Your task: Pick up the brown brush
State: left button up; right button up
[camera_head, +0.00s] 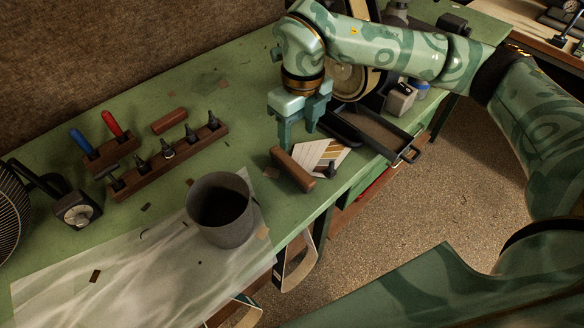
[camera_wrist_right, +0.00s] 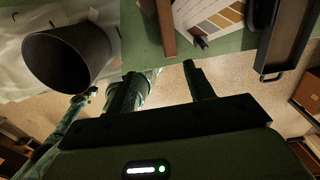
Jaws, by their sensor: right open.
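A brown bar-shaped piece (camera_head: 292,170), which looks like the brown brush, lies near the front edge of the green bench; no bristles show. In the wrist view the brown brush (camera_wrist_right: 166,28) is at the top, upright in the picture. My right gripper (camera_head: 298,136) points down just behind and above it, its fingers apart and empty. In the wrist view the right gripper's fingers (camera_wrist_right: 163,70) stand below the brush in the picture, with a gap. My left gripper is not in view.
A grey cylinder pot (camera_head: 222,210) stands to the left on the bench. A colour card (camera_head: 318,152) and a small dark piece (camera_head: 331,170) lie right of the brush. A dark tray (camera_head: 372,130) is further right.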

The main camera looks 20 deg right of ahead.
jog(key=b, duration=0.2)
send_over(302, 173)
notch_tip(302, 173, down, 10)
jog(key=shift+a+r, duration=0.1)
jog(key=shift+a, duration=0.05)
notch_tip(302, 173, down, 6)
jog(key=shift+f+b, duration=0.1)
jog(key=shift+b, duration=0.4)
jog(key=c, duration=1.1)
